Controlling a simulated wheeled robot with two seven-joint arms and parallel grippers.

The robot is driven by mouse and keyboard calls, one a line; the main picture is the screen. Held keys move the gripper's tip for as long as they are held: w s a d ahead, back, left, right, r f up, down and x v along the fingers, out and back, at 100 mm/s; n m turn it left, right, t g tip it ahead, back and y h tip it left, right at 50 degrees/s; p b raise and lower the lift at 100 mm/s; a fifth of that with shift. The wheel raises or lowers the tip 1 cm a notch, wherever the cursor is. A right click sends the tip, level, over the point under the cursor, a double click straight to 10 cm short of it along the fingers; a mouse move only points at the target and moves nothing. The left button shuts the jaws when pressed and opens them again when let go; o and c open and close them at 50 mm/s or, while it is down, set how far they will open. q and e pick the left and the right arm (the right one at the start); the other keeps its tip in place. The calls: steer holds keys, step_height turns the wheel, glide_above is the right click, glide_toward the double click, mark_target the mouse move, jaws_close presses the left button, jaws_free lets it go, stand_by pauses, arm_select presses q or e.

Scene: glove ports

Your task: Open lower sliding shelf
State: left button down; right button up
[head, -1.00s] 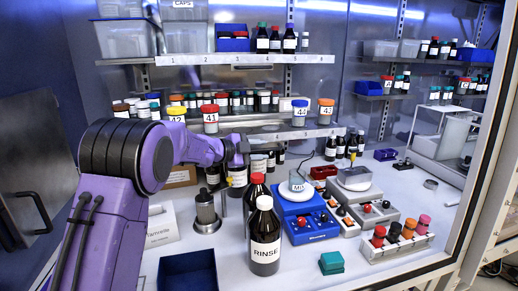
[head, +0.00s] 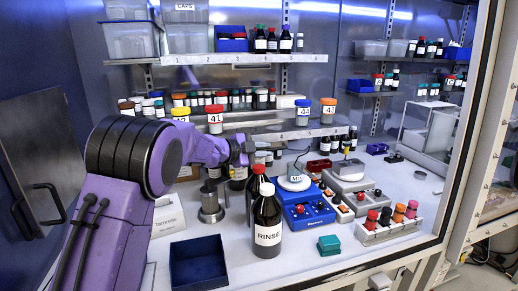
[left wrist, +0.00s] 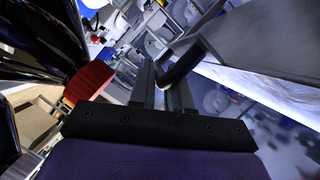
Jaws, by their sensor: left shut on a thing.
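The lower sliding shelf (head: 285,136) is a pale board under the fixed upper shelf. It carries large jars: red-capped 41 (head: 215,120), yellow-capped 42 (head: 180,115), and 44 (head: 302,114) and orange-capped 43 (head: 328,112) further right. My left gripper (head: 246,150) is at the shelf's front edge, partly hidden by its own arm. In the left wrist view its two fingers (left wrist: 167,85) are shut on a dark bar-like handle (left wrist: 183,62) beside a grey panel, likely the shelf's front. My right gripper is not in view.
A blue mixer (head: 302,210), dark blue bin (head: 198,265) and green box (head: 329,245) are on the bench. The upper shelf (head: 240,58) holds bins and bottles.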

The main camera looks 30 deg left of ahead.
arm_select(q)
steer(key=c, duration=1.2)
jaws_free()
steer(key=shift+w+a+f, duration=0.2)
steer(key=shift+w+a, duration=0.55)
steer(key=shift+o, duration=0.2)
steer(key=shift+s+d+r, duration=0.3)
steer(key=shift+d+r, duration=0.05)
steer(key=shift+d, duration=0.25)
steer(key=b+v, duration=0.3)
steer(key=v, duration=0.7)
steer(key=shift+s, duration=0.2)
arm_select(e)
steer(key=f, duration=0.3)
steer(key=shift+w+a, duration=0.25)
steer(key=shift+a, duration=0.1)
arm_select(q)
steer(key=shift+a, duration=0.1)
